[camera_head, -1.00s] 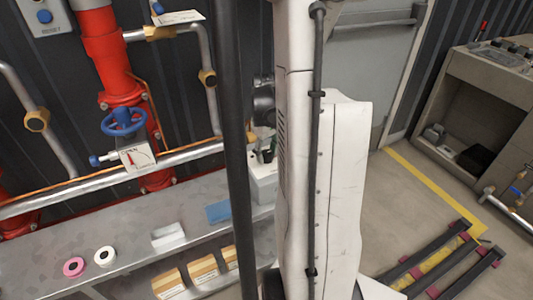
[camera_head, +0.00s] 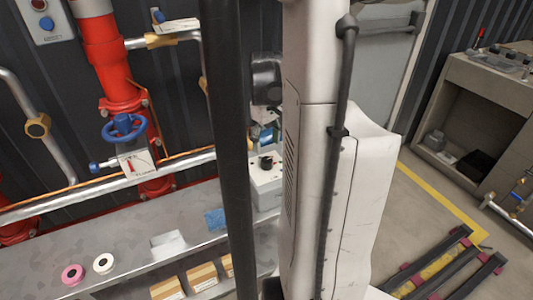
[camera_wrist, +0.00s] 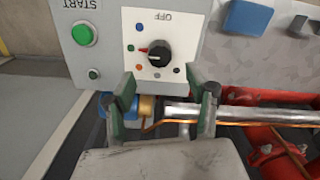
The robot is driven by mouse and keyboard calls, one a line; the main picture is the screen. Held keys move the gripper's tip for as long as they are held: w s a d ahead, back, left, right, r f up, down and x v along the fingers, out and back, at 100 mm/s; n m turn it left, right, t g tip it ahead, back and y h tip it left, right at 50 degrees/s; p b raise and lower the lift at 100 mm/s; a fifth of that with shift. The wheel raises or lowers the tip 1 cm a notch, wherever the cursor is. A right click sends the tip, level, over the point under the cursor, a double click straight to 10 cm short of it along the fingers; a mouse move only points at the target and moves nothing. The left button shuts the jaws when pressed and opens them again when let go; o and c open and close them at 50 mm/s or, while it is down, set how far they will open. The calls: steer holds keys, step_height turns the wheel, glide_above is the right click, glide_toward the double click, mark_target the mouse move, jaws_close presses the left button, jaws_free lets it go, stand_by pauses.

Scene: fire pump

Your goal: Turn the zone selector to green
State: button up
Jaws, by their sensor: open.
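The zone selector is a black round knob (camera_wrist: 159,53) on a pale grey control box (camera_wrist: 195,18). Small coloured dots ring it, including a blue dot (camera_wrist: 139,27) and a green dot (camera_wrist: 130,48), beside the printed word OFF. A red pointer mark shows at the knob's left side in the wrist view. My gripper (camera_wrist: 167,98) is open and empty, its two fingers below the knob in the wrist view and apart from it. In the head view the box (camera_head: 266,188) and knob (camera_head: 266,162) show beside my arm, on the bench.
A green START button (camera_wrist: 84,34) is on the same box. The metal bench (camera_head: 130,225) carries pink tape (camera_head: 72,273), white tape (camera_head: 104,263) and a blue pad (camera_head: 215,218). Pipes and a blue handwheel (camera_head: 123,127) stand behind it. A dark rack (camera_head: 440,268) lies on the floor at right.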

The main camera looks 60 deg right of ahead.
mark_target(266, 159)
steer(key=shift+r, duration=2.2)
steer(key=w+a+r+n+t+p, duration=0.1)
steer(key=w+a+r, duration=0.2)
steer(key=a, duration=0.4)
steer(key=w+a+r+t+h+p, duration=0.1)
steer(key=w+a+r+p, duration=0.15)
steer(key=a, duration=0.35)
steer(key=w+a+r+n+t, duration=0.1)
steer(key=w+a+r, duration=0.2)
steer(key=a, duration=0.4)
steer(key=s+a+r+n+t+p, duration=0.1)
steer(key=s+a+r+t+p, duration=0.15)
steer(key=a, duration=0.65)
steer(key=s+a+r+t+p, duration=0.1)
steer(key=s+a+t, duration=0.15)
steer(key=a, duration=0.75)
step_height(266, 159, down, 18)
steer(key=s+y+b, duration=0.1)
steer(key=b, duration=1.7)
steer(key=shift+a+f+g, duration=0.15)
steer(key=shift+f+g, duration=0.1)
steer(key=shift+g, duration=0.15)
steer(key=shift+s, duration=0.1)
